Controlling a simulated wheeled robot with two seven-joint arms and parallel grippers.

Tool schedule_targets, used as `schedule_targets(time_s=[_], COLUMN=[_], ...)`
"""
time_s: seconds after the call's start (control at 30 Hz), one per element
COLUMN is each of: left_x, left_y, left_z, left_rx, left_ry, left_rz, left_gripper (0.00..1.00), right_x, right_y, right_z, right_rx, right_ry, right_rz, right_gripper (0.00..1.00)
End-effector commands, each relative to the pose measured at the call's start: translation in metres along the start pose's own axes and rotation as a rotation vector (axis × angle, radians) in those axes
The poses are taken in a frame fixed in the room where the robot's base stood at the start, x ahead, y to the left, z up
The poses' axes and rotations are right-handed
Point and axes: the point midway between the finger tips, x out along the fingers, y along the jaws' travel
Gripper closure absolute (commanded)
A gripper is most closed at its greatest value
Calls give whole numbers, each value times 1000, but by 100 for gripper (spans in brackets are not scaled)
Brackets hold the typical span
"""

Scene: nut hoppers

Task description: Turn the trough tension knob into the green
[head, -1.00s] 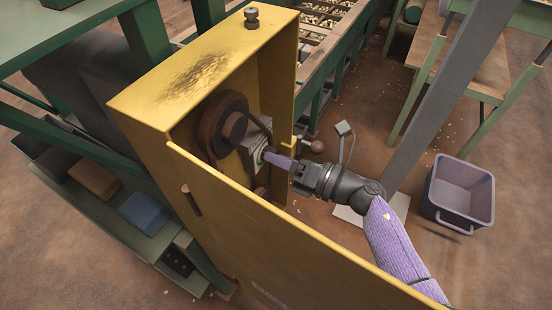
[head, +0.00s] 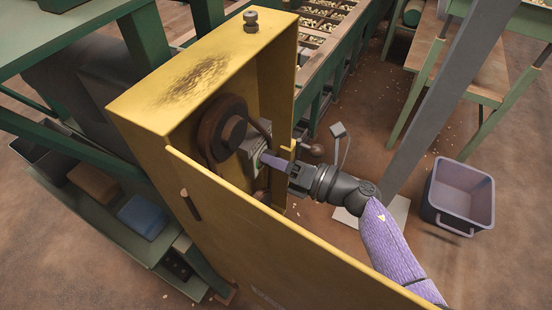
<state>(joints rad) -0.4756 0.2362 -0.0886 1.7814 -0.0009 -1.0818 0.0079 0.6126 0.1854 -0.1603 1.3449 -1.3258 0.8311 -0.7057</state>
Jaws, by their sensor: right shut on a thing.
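The trough tension knob is on a pale square plate (head: 250,150) inside the open yellow housing (head: 270,80), right of a dark pulley wheel (head: 231,131). My right gripper (head: 265,158) reaches in from the right, its purple fingers shut on the knob at the plate. The fingers cover most of the knob. A small patch of green shows on the plate by the fingertips. The knob's pointer and the rest of the scale are too small or hidden to read. My left gripper is not in view.
The yellow door (head: 290,250) stands open below my right arm, close to it. A ball-ended lever (head: 316,150) sits just beyond the gripper. A purple-grey bin (head: 458,198) stands on the floor at right, near a grey post (head: 440,90).

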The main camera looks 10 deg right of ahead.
Motion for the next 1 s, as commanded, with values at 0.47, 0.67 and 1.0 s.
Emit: schedule_targets(time_s=[0.47,0.67,1.0], left_x=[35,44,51], left_y=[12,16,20], left_z=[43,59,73], left_rx=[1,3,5], left_ry=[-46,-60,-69], left_rz=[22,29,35], left_gripper=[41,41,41], right_x=[0,0,0], right_y=[2,1,0], right_z=[2,1,0], right_rx=[312,443,571], right_ry=[1,1,1], right_rz=[-2,-4,-4], right_gripper=[100,100,100])
